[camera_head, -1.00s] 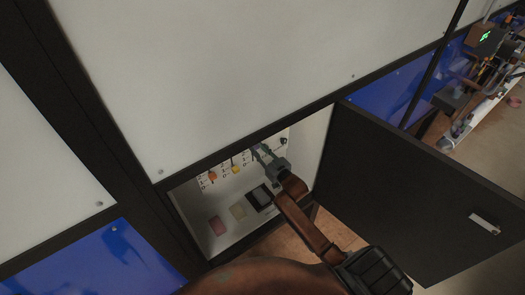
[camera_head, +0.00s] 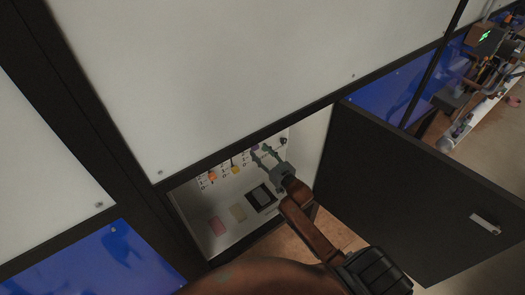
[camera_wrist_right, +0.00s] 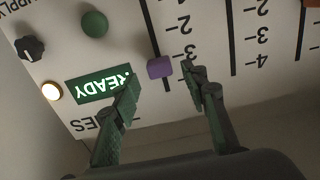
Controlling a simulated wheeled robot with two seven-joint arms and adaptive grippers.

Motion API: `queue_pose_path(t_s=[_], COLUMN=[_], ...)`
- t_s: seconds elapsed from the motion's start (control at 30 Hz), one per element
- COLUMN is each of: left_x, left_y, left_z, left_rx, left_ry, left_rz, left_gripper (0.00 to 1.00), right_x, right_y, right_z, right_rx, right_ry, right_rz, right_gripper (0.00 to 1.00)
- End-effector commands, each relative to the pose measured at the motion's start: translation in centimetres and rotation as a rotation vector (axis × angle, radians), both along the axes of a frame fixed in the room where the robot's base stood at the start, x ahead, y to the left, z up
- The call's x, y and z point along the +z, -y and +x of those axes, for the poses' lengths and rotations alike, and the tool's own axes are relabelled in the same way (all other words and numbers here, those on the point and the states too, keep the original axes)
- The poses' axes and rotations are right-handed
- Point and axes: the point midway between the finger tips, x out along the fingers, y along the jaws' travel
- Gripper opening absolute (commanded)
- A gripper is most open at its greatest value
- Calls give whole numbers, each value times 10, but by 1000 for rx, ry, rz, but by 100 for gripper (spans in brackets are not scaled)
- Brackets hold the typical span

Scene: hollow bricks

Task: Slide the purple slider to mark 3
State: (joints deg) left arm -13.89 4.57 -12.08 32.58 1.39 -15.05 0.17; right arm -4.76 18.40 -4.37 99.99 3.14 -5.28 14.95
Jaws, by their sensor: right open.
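The purple slider (camera_wrist_right: 159,67) sits on the first black slot of a white panel in the right wrist view, which shows the panel upside down. It is near the tick by the 3; its exact alignment is hard to tell. Marks 2 and 3 show beside that slot, and a finger covers the label past them. My right gripper (camera_wrist_right: 160,88) is open, its fingers spread to either side of the slider, with no clear contact. In the head view my right gripper (camera_head: 264,153) reaches into the cabinet. My left gripper is not in view.
The panel also holds a green button (camera_wrist_right: 94,24), a black knob (camera_wrist_right: 30,47), a lit lamp (camera_wrist_right: 52,91) and a green READY display (camera_wrist_right: 88,89). Other sliders, one orange (camera_head: 212,177), stand beside. The open dark door (camera_head: 410,190) bounds the cabinet at right.

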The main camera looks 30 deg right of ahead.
Motion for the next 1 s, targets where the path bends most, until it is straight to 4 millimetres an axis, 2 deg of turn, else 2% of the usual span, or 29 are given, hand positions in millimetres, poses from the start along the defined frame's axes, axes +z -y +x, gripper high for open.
queue_pose_path(t_s=[0.03,0.2,0.43,0.6,0.83,0.9,1.0], left_x=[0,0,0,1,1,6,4], left_y=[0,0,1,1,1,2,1], left_z=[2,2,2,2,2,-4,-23], left_rx=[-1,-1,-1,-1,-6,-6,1], left_ry=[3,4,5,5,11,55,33], left_rz=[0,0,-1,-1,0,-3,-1], left_gripper=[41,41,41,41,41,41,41], right_x=[-2,1,2,4,4,4,4], right_y=[2,5,8,8,8,8,8], right_z=[-12,-49,-83,-92,-93,-93,-93], right_rx=[-1,-1,-1,-1,0,-1,-1], right_ry=[-3,-2,-1,0,0,0,0], right_rz=[-1,-1,-2,-2,-2,-2,-2], right_gripper=[41,41,41,41,41,41,41])
